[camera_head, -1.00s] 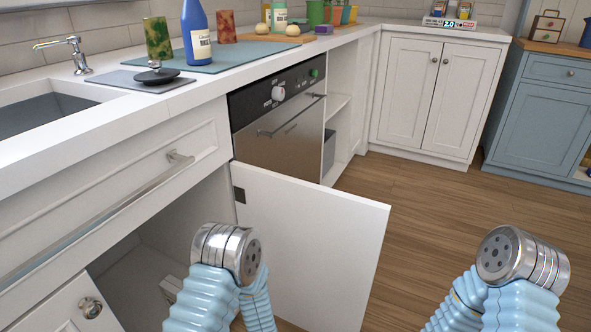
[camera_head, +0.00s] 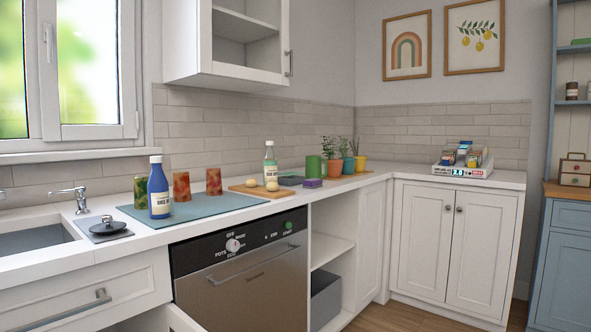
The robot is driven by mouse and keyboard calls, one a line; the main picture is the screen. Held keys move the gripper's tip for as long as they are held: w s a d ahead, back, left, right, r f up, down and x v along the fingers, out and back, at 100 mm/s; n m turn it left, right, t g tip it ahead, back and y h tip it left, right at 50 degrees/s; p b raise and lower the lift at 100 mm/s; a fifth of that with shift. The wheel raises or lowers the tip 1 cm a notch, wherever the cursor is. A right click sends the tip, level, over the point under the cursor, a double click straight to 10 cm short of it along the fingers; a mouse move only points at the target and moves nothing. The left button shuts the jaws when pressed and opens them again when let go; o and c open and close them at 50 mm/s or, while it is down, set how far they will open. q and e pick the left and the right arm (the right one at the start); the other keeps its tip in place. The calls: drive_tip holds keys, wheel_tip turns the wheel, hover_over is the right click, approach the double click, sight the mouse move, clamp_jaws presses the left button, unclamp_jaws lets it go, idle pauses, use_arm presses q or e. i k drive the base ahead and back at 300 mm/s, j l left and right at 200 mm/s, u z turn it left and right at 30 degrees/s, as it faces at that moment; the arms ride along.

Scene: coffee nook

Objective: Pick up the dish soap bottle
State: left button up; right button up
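Two bottles stand upright on the counter. A pale green bottle (camera_head: 270,165) with a white label stands farther back, by the wooden board (camera_head: 250,191). The labels are too small to tell which one is dish soap. Neither of my grippers is in the head view.
Several patterned tumblers (camera_head: 181,186) stand close to the blue bottle. A black-lidded item (camera_head: 108,225) sits by the sink (camera_head: 35,238). Potted plants (camera_head: 331,152) and a purple sponge (camera_head: 313,183) are farther right. An upper cabinet (camera_head: 228,42) hangs above the counter.

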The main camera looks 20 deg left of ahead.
sight(270, 160)
drive_tip(key=i+l+u, duration=0.1)
drive_tip(key=i+l, duration=0.5)
drive_tip(key=i+l+u, duration=0.2)
drive_tip(key=i+l, duration=0.15)
drive_tip(key=i, duration=0.2)
drive_tip(key=i+l+u, duration=0.15)
drive_tip(key=i+l, duration=0.25)
drive_tip(key=i, duration=0.1)
